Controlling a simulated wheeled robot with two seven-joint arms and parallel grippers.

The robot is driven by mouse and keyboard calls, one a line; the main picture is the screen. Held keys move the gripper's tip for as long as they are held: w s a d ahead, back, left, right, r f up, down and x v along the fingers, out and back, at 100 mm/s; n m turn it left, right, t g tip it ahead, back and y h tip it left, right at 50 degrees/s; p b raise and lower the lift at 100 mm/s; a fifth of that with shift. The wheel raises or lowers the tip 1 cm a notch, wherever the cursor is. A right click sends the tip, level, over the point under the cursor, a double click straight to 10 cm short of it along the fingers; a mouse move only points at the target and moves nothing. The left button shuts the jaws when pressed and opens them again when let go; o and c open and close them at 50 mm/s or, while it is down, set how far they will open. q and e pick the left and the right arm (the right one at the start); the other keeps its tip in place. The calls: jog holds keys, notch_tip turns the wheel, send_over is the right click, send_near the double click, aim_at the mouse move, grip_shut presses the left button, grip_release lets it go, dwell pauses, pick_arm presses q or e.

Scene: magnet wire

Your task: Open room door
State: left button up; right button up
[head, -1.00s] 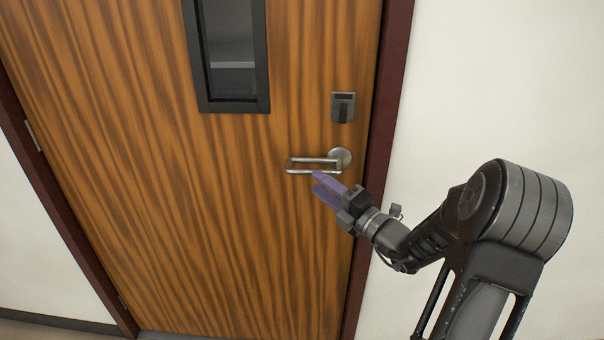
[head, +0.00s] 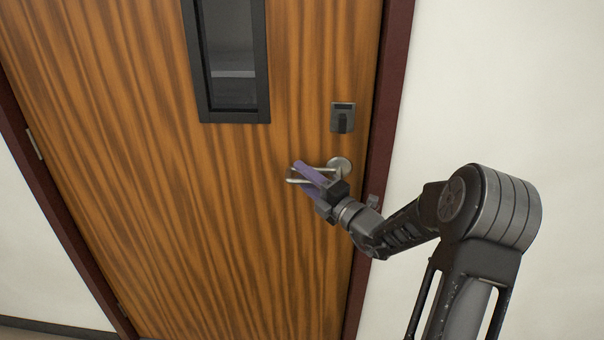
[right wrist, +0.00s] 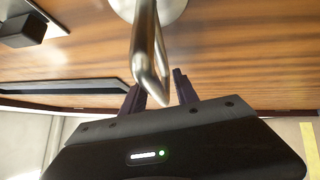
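The wood-grain room door (head: 180,220) is shut in its dark red frame (head: 391,90). Its silver lever handle (head: 340,165) is on the right side, and it also shows in the right wrist view (right wrist: 145,40). My right gripper (head: 303,178) is at the lever with its two purple fingers apart, one above and one below the bar. In the right wrist view the lever reaches between the fingers (right wrist: 157,82), with a gap visible on at least one side. The fingers hide part of the lever. My left gripper is not in view.
A dark lock plate (head: 342,117) sits above the handle. A narrow dark-framed window (head: 231,60) is in the upper door. Hinges (head: 34,143) are on the left edge. White wall (head: 500,90) lies to the right of the frame.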

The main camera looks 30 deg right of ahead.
jog(key=shift+w+a+r, duration=0.1)
jog(key=shift+w, duration=0.25)
jog(key=shift+c, duration=0.6)
grip_shut()
dwell(0.6)
